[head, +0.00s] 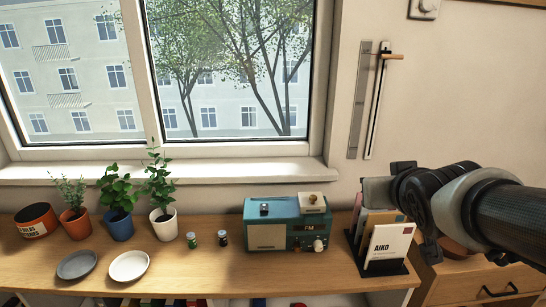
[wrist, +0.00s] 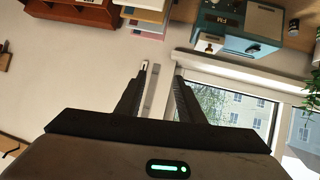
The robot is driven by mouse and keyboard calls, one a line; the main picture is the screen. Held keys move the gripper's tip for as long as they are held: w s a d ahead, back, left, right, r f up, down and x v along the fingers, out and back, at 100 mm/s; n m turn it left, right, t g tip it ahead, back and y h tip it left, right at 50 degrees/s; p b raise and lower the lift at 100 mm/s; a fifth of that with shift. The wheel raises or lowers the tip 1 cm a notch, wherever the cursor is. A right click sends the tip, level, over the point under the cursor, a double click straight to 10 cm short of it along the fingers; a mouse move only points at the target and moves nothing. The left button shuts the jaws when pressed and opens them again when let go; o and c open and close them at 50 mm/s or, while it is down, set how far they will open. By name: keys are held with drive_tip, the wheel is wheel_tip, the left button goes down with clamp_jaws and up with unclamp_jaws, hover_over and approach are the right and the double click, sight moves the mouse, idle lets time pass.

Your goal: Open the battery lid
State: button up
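A teal radio (head: 287,235) with a cream front panel, an FM display and knobs stands on the wooden counter. On its top right lies a cream square piece with a small knob (head: 313,201), which looks like the battery lid. The radio also shows at the top of the tilted wrist view (wrist: 245,25), with the cream piece (wrist: 208,43). Two small dark cylinders, likely batteries (head: 192,240) (head: 223,238), stand left of the radio. My gripper (wrist: 162,70) is open and empty, to the right of and above the radio, apart from it.
A black holder with books and an AIKO card (head: 388,247) stands right of the radio, below my gripper. Two plates (head: 128,266) (head: 76,264), several potted plants (head: 163,222) and a round tin (head: 36,220) are at left. The window is behind.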

drive_tip(key=w+f+n+t+y+b, duration=0.25)
drive_tip(key=w+f+b, duration=0.25)
drive_tip(key=f+b, duration=0.25)
drive_tip(key=n+t+y+b, duration=0.1)
drive_tip(key=n+t+y, duration=0.15)
drive_tip(key=y, duration=0.45)
approach(306, 196)
drive_tip(key=shift+h, duration=0.25)
drive_tip(key=x, duration=0.3)
drive_tip(key=r+x, duration=0.1)
drive_tip(key=x, duration=0.2)
drive_tip(key=r+x, duration=0.1)
drive_tip(key=x, duration=0.3)
drive_tip(key=shift+a+r, duration=0.15)
drive_tip(key=shift+s, duration=0.1)
clamp_jaws()
